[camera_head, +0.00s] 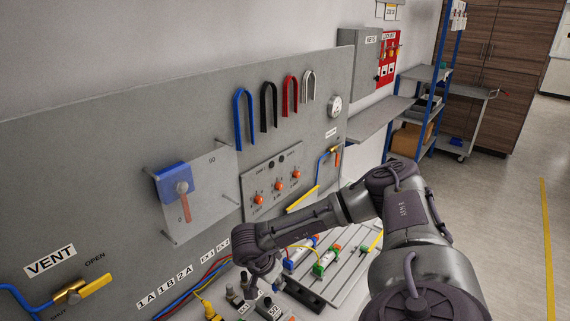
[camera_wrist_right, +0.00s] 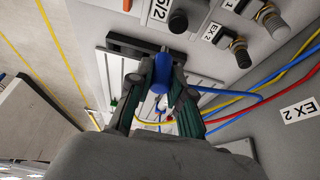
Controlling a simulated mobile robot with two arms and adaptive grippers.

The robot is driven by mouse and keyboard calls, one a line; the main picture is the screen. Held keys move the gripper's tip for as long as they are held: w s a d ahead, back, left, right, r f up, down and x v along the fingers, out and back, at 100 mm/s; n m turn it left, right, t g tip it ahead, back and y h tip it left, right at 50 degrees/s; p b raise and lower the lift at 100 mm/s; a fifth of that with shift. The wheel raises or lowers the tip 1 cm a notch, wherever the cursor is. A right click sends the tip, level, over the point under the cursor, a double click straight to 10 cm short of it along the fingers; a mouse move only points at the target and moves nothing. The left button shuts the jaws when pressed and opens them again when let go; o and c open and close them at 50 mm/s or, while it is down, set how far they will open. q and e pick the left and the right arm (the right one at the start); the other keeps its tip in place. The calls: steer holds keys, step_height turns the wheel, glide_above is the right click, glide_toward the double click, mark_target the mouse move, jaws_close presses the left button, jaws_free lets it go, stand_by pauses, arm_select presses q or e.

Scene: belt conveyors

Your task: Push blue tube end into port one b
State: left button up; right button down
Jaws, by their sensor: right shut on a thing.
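In the right wrist view my right gripper (camera_wrist_right: 162,78) is shut on a blue tube end (camera_wrist_right: 160,88). The blue tube (camera_wrist_right: 238,93) leads off to the right from it. A dark round fitting (camera_wrist_right: 178,22) stands just beyond the fingertips, beside a label ending in "5/2"; the gripper looks apart from it. I cannot tell which port is one b. In the head view my right arm (camera_head: 300,222) reaches left over the bench, and its wrist hides most of the gripper. Labels 1A, 1B, 2A (camera_head: 165,285) are on the panel at lower left. My left gripper is out of view.
Fittings (camera_wrist_right: 238,52) marked EX 2 stand right of the gripper. Red and yellow tubes run close by. A slotted plate (camera_head: 340,272) with coloured parts lies beyond my arm. The grey upright panel (camera_head: 110,150) with a blue switch (camera_head: 175,183) closes the left side.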

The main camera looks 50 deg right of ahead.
steer(key=w+a+f+b, duration=0.2)
steer(key=w+a+b, duration=0.3)
steer(key=w+a, duration=0.9)
steer(key=shift+w+a+b, duration=0.3)
steer(key=shift+a+b, duration=0.1)
steer(key=shift+a, duration=1.8)
steer(key=shift+f, duration=0.1)
steer(key=shift+f, duration=0.15)
steer(key=shift+f+b, duration=1.9)
steer(key=shift+f, duration=0.15)
steer(key=shift+f+b, duration=0.3)
steer(key=shift+b, duration=0.2)
steer(key=shift+f, duration=0.2)
